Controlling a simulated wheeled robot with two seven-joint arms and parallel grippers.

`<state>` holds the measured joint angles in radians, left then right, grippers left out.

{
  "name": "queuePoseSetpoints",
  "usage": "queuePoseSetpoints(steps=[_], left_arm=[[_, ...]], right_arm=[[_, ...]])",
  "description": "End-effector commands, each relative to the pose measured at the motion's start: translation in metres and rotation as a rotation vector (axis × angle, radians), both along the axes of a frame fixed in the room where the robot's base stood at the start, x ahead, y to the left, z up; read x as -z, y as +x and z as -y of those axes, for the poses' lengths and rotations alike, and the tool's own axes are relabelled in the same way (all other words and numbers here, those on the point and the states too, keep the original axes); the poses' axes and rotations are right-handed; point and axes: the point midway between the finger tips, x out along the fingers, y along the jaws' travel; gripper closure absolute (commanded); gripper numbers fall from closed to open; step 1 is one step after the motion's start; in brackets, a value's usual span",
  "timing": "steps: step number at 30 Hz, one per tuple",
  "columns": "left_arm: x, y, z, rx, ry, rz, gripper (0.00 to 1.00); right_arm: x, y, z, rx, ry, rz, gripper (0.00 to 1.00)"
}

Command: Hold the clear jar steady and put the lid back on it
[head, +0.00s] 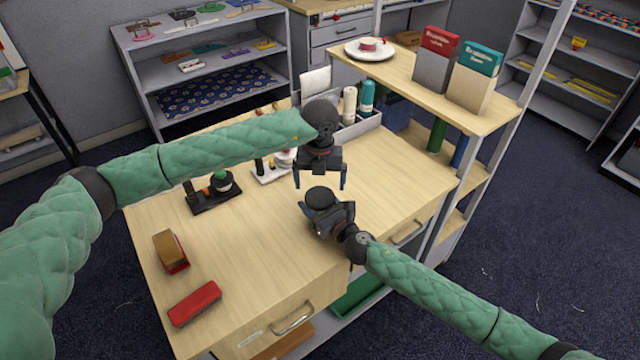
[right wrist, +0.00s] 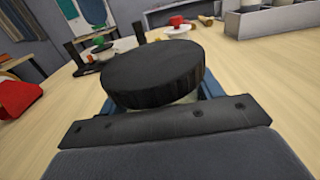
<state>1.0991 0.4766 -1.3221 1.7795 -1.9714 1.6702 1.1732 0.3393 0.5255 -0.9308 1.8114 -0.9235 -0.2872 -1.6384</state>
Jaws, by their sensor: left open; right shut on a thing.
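The black round lid (head: 320,197) sits over the mouth of the clear jar, near the front right of the table. In the right wrist view the lid (right wrist: 153,73) fills the middle, and only a pale sliver of the jar (right wrist: 188,98) shows under its rim. My right gripper (head: 327,215) is shut on the jar from the front right; its blue fingers show either side below the lid. My left gripper (head: 320,185) points down, open and empty, above and just behind the lid. The lid hides most of the jar, and whether it is fully seated cannot be told.
A red block-like item (head: 194,303) and a brown-and-red item (head: 171,252) lie at the table's left front. A black stand with round parts (head: 212,190) is farther back. A grey caddy (head: 362,127) with bottles stands at the back. Bare tabletop lies left of the jar.

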Motion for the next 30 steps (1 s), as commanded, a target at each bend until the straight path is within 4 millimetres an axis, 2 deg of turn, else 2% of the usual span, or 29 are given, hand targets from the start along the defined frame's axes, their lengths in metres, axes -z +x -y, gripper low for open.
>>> queuePoseSetpoints(steps=[2,3,10,14,17,30], left_arm=[[0.0,0.0,0.0,0.0,0.0,0.0,0.05],[0.0,0.0,0.0,0.0,0.0,0.0,0.0],[0.0,0.0,0.0,-0.001,0.001,0.0,0.0],[-0.008,0.001,0.0,0.0,0.001,0.001,0.0],[-0.02,0.001,0.0,0.0,0.0,0.002,0.0],[-0.099,0.001,0.0,0.0,0.0,0.001,0.0]], right_arm=[[0.0,0.0,0.0,0.001,0.0,0.0,0.99],[0.0,0.0,0.0,0.001,0.0,0.0,0.99],[0.0,0.0,0.001,0.001,-0.001,0.001,0.99],[0.0,0.0,0.0,0.001,-0.001,0.001,0.99],[0.0,0.0,0.0,0.001,-0.001,0.001,0.99],[0.0,0.0,0.0,0.001,-0.001,0.001,0.99]])
